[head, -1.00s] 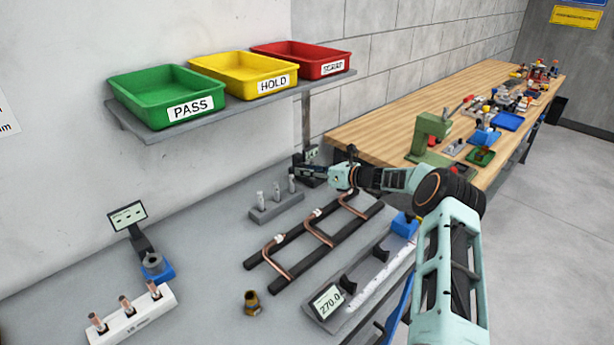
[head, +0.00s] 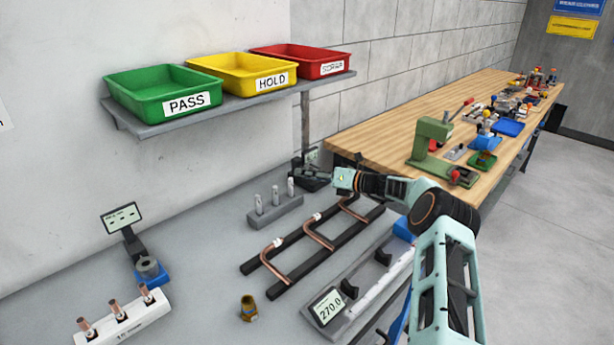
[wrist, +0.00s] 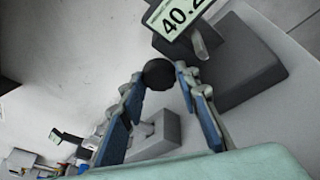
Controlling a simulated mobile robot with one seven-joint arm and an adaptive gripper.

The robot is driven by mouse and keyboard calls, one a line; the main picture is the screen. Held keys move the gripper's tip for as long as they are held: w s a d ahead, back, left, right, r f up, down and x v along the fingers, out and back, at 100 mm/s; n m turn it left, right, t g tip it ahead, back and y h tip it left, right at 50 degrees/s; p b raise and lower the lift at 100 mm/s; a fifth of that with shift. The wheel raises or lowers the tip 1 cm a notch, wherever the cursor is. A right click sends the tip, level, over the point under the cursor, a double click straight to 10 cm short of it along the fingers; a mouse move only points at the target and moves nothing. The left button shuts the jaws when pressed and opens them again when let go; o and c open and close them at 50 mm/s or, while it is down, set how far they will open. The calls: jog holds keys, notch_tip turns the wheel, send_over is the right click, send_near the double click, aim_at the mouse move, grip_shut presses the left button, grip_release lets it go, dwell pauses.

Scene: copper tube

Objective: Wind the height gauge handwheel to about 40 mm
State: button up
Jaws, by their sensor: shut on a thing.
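The height gauge (wrist: 238,60) stands large in the wrist view, with a dark grey block-like base and a tilted pale-green display (wrist: 176,14). The display reads 40 and a further digit that looks like a 2, cut by the picture edge. Its black round handwheel knob (wrist: 158,73) sits between the tips of my gripper (wrist: 161,83). The blue-padded fingers are shut on the knob. In the head view the gauge (head: 312,156) is at the far end of the grey bench, mostly hidden behind my gripper.
A pin block (head: 275,211) stands near the gauge, with a rack of copper tubes (head: 310,256) in front. The shelf (head: 235,105) with green, yellow and red bins hangs above. A length gauge reading 270.0 (head: 328,307) lies nearer. A wooden bench (head: 390,120) is behind.

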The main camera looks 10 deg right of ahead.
jog(key=o, duration=1.2)
jog(key=shift+c, duration=0.2)
jog(key=shift+d, duration=0.1)
jog(key=v, duration=1.2)
jog(key=shift+f, duration=0.1)
